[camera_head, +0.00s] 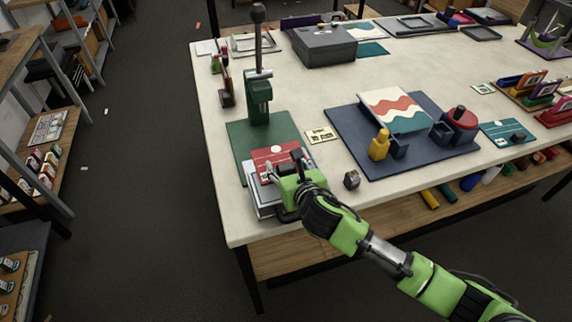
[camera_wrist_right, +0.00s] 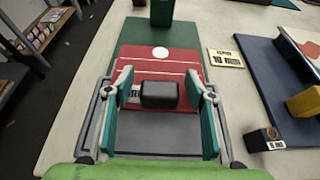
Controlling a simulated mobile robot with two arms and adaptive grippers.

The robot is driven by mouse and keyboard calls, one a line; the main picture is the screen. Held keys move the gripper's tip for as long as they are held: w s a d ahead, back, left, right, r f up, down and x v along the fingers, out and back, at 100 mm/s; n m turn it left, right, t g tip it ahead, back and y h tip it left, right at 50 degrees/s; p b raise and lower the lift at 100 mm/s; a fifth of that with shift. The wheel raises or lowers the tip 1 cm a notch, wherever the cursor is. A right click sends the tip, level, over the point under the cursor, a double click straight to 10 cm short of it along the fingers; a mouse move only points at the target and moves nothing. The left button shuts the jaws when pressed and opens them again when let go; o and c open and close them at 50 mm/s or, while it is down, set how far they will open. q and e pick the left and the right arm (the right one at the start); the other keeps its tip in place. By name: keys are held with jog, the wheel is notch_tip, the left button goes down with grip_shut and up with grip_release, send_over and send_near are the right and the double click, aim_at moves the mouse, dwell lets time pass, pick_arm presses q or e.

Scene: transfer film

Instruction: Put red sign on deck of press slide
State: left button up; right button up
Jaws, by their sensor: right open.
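The red sign (camera_head: 275,162) is a flat red plate with white lines and a white dot. In the right wrist view the red sign (camera_wrist_right: 160,62) lies flat, with a black block-like grip (camera_wrist_right: 160,95) at its near edge. It appears to rest on the grey deck of the press slide (camera_wrist_right: 165,132), in front of the green press (camera_head: 258,100). My right gripper (camera_head: 291,172) is open, with its teal-padded fingers (camera_wrist_right: 160,100) on both sides of the black grip and a gap on each side. The sign's near edge is partly hidden in the head view. My left gripper is out of view.
The press stands on a green base plate (camera_head: 240,138). To the right are a small label card (camera_head: 321,135), a small metal block (camera_head: 351,180) and a navy board (camera_head: 345,122) with a yellow piece (camera_head: 379,145). The table's front-left edge is close to the slide.

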jog(key=shift+r, duration=0.15)
jog(key=b+v, duration=0.1)
jog(key=v, duration=1.1)
